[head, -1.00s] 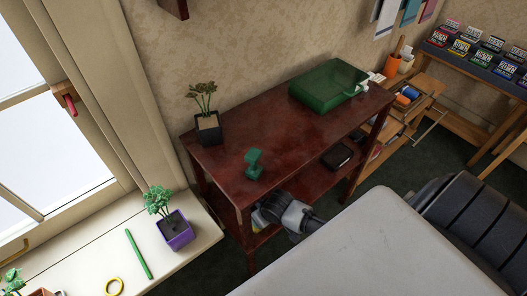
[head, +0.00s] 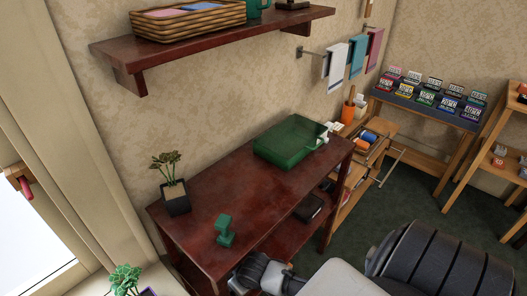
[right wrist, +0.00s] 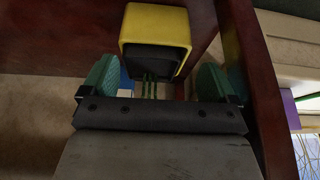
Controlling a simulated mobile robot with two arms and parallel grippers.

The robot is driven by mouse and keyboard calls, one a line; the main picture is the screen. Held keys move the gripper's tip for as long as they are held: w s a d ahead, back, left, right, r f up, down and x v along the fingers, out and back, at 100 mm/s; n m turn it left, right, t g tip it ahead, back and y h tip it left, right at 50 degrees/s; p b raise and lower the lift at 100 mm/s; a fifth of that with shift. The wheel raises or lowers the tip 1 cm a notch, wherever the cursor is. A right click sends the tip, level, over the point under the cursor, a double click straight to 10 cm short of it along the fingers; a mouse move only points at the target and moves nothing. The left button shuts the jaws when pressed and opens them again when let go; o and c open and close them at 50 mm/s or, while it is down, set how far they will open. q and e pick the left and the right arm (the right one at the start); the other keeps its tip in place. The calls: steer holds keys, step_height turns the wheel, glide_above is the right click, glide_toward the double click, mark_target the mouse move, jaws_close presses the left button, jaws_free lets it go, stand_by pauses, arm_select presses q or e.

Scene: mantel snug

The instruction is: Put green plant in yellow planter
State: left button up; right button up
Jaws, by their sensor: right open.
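A yellow planter (right wrist: 155,22) with a dark opening is seen in the right wrist view, just beyond my right gripper (right wrist: 157,82). My gripper's green fingertips are apart, one on each side below the planter, with nothing visibly clamped. Thin green strips show between them. In the head view my right gripper is partly hidden at the lower shelf of the red-brown table (head: 265,200), and the yellow planter cannot be made out. A leafy green plant (head: 125,278) in a purple pot is at the lower left edge. A darker plant (head: 166,163) stands in a black pot on the table.
A green stamp-shaped object (head: 225,229) and a green open box (head: 290,142) are on the tabletop. A dark box (head: 308,207) is on the lower shelf. A wall shelf (head: 215,38) holds a wicker basket (head: 188,17). The middle of the tabletop is clear.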

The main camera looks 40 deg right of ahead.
steer(key=s+d+p, duration=0.1)
steer(key=s, duration=1.1)
steer(key=s+d+f+g, duration=0.1)
steer(key=s+f, duration=0.2)
steer(key=f, duration=0.4)
steer(key=s+d+f, duration=0.1)
steer(key=s+f, duration=0.3)
steer(key=f, duration=0.3)
steer(key=s+a+f+n+g, duration=0.1)
steer(key=s+a+f, duration=0.3)
steer(key=s+f, duration=0.5)
steer(key=s+g, duration=0.1)
steer(key=s, duration=0.3)
steer(key=shift+f, duration=0.25)
steer(key=shift+a, duration=0.1)
step_height(320, 180, up, 8)
steer(key=p, duration=0.8)
